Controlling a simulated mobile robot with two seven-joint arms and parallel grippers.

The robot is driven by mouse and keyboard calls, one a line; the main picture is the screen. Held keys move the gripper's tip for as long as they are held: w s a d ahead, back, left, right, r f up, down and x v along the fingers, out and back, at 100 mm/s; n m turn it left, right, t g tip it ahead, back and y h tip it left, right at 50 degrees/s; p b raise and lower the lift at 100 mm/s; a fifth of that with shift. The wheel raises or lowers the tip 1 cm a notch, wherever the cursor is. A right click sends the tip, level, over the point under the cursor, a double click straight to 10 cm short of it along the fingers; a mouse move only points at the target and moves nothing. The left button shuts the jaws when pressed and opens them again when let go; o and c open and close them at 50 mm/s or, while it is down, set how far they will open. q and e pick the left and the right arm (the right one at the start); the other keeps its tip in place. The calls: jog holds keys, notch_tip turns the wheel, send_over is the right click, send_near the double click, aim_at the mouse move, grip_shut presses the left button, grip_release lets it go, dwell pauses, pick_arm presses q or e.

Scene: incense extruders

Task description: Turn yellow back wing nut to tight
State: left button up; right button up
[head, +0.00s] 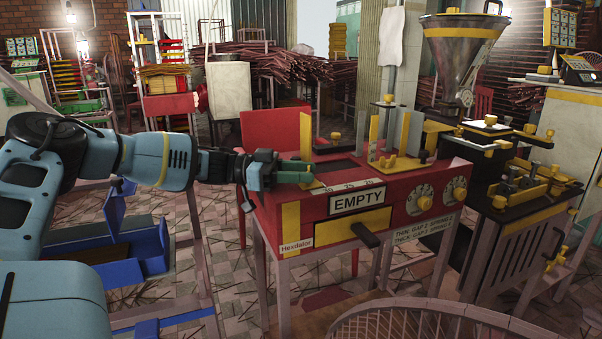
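The red machine (300,211) labelled EMPTY stands in the middle of the head view. Several small yellow nuts or knobs sit on its top. One is toward the back (335,136), one is on top of the upright post (389,98), and one is at the right of the slotted yellow bracket (423,155). I cannot tell which is the back wing nut, or how tight any is. My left gripper (308,172), with green fingertips, is at the machine's left top edge, beside the yellow upright plate. No nut shows between its fingers, and their gap is unclear. My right gripper is out of view.
A black machine (482,196) with a metal hopper (462,50) and yellow fittings stands close on the right. A black handle (365,235) juts from the red machine's front. A round basket rim (430,309) is at the bottom. Blue trays (140,268) lie at the left.

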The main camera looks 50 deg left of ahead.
pick_arm(q)
jog(key=o, duration=0.4)
jog(key=shift+o, duration=0.2)
jog(key=shift+r, duration=0.65)
notch_tip(320, 180, up, 3)
jog(key=shift+r+p, duration=0.1)
jog(key=shift+p, duration=0.65)
jog(key=s+d+p, duration=1)
jog(key=s+p, duration=0.1)
jog(key=s, duration=0.1)
jog(key=shift+d+r, duration=0.3)
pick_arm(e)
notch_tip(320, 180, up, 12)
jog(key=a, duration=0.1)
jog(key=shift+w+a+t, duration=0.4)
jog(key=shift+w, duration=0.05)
pick_arm(q)
jog(key=shift+c, duration=0.3)
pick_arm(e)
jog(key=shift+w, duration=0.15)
